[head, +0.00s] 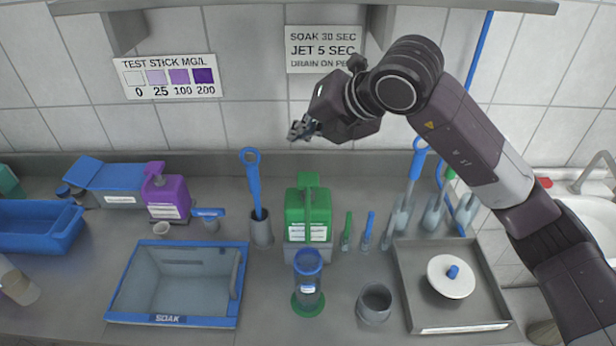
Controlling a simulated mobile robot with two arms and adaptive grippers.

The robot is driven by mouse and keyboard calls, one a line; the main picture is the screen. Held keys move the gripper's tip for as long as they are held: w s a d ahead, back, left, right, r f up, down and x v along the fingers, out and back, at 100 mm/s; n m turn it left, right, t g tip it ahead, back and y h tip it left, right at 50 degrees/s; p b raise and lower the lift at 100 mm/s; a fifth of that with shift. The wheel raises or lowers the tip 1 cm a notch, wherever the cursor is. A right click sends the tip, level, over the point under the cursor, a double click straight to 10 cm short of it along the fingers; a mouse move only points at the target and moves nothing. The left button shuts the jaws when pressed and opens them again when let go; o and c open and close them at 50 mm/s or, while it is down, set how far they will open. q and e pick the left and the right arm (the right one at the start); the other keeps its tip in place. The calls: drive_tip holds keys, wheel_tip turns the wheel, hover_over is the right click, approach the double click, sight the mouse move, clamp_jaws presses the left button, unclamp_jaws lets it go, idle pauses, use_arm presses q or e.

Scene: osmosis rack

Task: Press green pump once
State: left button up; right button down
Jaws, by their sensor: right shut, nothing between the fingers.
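The green pump (308,182) is the spout-like top of a green bottle (296,212) with a white label. The bottle stands upright at the back of the counter, in the middle of the head view. My right gripper (299,130) is shut and empty. It is above the green pump in the picture, in front of the tiled wall, with a visible gap between them. My right arm comes in from the right side. My left gripper is out of view.
A purple bottle (167,196) and a blue brush (254,185) stand to the left. A soak tub (117,318), a blue-topped cylinder (307,262) and a grey cup (374,303) are in front. A metal tray (407,283) lies right. A shelf (290,3) runs overhead.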

sight(310, 179)
drive_tip(key=shift+w+d+r+m+t+h, duration=0.1)
drive_tip(key=shift+w+d+m+h, duration=0.05)
drive_tip(key=shift+w+d+h, duration=0.15)
drive_tip(key=shift+w+d+m+t+h, duration=0.1)
drive_tip(key=shift+d+h, duration=0.05)
drive_tip(key=shift+d, duration=0.3)
drive_tip(key=shift+w+d+r+m+t+h, duration=0.1)
drive_tip(key=shift+w+d+m+h, duration=0.05)
drive_tip(key=shift+d+h, duration=0.15)
drive_tip(key=shift+f, duration=0.2)
wheel_tip(310, 179, down, 8)
drive_tip(key=b, duration=0.4)
drive_tip(key=shift+r+b, duration=0.15)
drive_tip(key=shift+b, duration=0.25)
drive_tip(key=shift+f+b, duration=0.4)
drive_tip(key=shift+f, duration=0.1)
drive_tip(key=shift+f+b, duration=0.35)
drive_tip(key=shift+b, duration=0.35)
